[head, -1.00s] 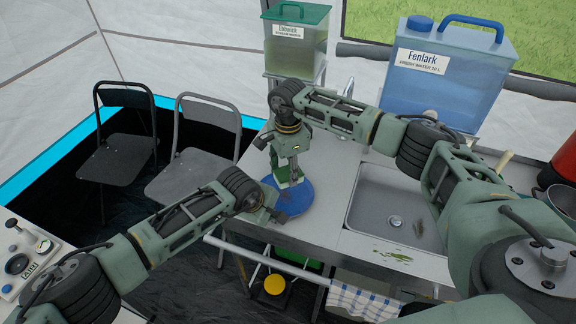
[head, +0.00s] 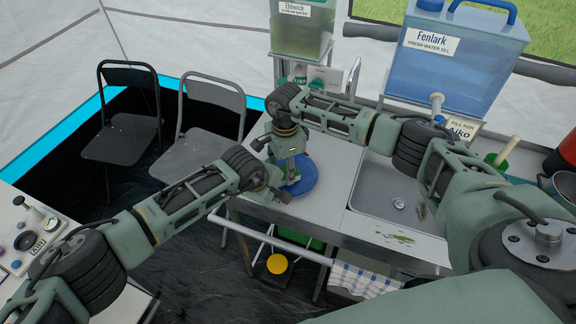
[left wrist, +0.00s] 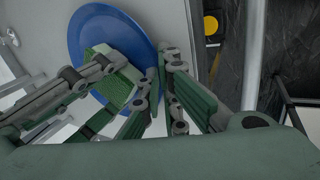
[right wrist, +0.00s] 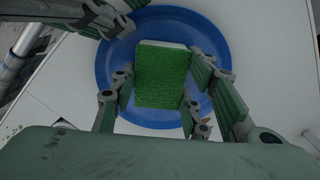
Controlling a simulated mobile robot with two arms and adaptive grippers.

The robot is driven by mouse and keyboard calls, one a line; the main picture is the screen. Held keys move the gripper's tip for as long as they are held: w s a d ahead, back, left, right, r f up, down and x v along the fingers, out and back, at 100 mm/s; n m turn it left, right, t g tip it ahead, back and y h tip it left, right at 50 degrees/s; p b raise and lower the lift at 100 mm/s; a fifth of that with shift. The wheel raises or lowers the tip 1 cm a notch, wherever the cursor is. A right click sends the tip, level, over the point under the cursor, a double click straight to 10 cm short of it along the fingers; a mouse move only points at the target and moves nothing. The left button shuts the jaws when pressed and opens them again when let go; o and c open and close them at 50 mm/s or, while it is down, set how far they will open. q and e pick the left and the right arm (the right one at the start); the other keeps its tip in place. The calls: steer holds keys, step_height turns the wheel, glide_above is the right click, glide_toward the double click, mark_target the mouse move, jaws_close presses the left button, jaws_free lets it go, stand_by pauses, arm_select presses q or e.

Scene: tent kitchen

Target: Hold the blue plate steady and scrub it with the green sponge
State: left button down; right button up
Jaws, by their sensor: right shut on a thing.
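The round blue plate (head: 306,179) lies on the left part of the metal counter. My right gripper (head: 291,178) points down over it. In the right wrist view, this gripper (right wrist: 160,92) is shut on the green sponge (right wrist: 161,77), with a finger at each side. The sponge is over the plate's inner face; contact with it cannot be judged. In the left wrist view, my left gripper (left wrist: 158,75) has its fingertips close together at the plate's rim. I cannot tell whether they pinch it. The head view largely hides the sponge behind my right gripper.
A sink basin (head: 390,190) is set in the counter to the right. A blue water container (head: 450,65) and a green-tinted one (head: 303,32) stand behind. Two folding chairs (head: 128,130) are at the left. A checked towel (head: 362,280) hangs at the counter's front.

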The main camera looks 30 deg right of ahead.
steer(key=d, duration=0.1)
steer(key=w+d, duration=0.1)
steer(key=d, duration=0.1)
steer(key=shift+w+f, duration=0.1)
steer(key=shift+s+a, duration=0.35)
steer(key=shift+a, duration=0.45)
steer(key=shift+s+a, duration=0.35)
steer(key=shift+a, duration=0.45)
steer(key=shift+w+d, duration=0.35)
steer(key=shift+d, duration=0.4)
steer(key=shift+w+d, duration=0.3)
steer(key=shift+d, duration=0.4)
steer(key=shift+w+d, duration=0.1)
steer(key=shift+d, duration=0.1)
steer(key=shift+r, duration=4.05)
arm_select(q)
steer(key=c, duration=2.5)
jaws_free()
steer(key=o, duration=0.6)
steer(key=shift+o, duration=0.2)
